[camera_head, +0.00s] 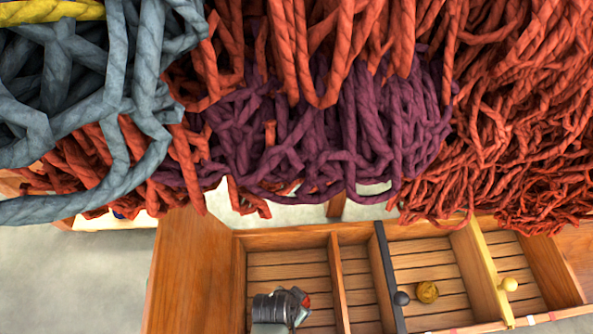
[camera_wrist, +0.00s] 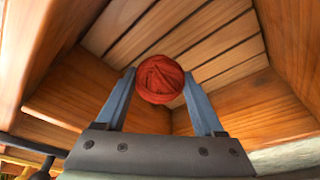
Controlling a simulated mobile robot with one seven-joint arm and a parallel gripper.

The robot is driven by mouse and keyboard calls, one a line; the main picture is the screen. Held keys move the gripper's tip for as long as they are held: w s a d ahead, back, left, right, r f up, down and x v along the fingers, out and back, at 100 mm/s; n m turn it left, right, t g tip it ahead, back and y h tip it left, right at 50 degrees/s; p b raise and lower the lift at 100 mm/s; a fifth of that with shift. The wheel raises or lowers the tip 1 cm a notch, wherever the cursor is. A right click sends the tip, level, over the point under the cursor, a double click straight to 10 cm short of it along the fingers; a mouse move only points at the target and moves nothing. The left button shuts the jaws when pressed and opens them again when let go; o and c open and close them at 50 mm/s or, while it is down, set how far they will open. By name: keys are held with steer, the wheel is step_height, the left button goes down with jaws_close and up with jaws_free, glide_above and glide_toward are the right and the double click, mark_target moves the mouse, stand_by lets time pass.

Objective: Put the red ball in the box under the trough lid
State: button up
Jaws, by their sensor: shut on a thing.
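My gripper (camera_head: 300,306) is over the leftmost compartment of the wooden trough (camera_head: 285,240) in the head view. It is shut on the red ball (camera_wrist: 160,79), which sits between the two blue-grey fingertips in the wrist view. In the head view only a small piece of the ball (camera_head: 306,300) shows past the gripper. Slatted boards and wooden walls surround the ball in the wrist view. I cannot tell whether the ball touches the floor. A plain wooden panel (camera_head: 188,275) lies left of this compartment; I cannot tell if it is a lid.
A narrow compartment lies to the right, then a black bar with a black knob (camera_head: 401,298) and a yellow bar with a yellow knob (camera_head: 509,284). Red, purple (camera_head: 330,135) and grey (camera_head: 90,90) wool hangs thickly above and behind the trough.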

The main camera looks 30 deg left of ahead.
steer(key=shift+s+b+x, duration=0.2)
steer(key=shift+b+x, duration=0.3)
steer(key=shift+x, duration=0.3)
steer(key=shift+s+b+x, duration=0.15)
steer(key=shift+b+x, duration=0.35)
steer(key=shift+x, duration=0.3)
steer(key=shift+s+b+x, duration=0.2)
steer(key=shift+b+x, duration=0.3)
steer(key=shift+x, duration=0.3)
steer(key=shift+a+f, duration=0.1)
steer(key=shift+f, duration=0.1)
steer(key=shift+f, duration=0.15)
steer(key=o, duration=1.3)
steer(key=shift+o, duration=0.2)
steer(key=p+v, duration=0.8)
steer(key=v, duration=0.4)
steer(key=shift+r, duration=0.25)
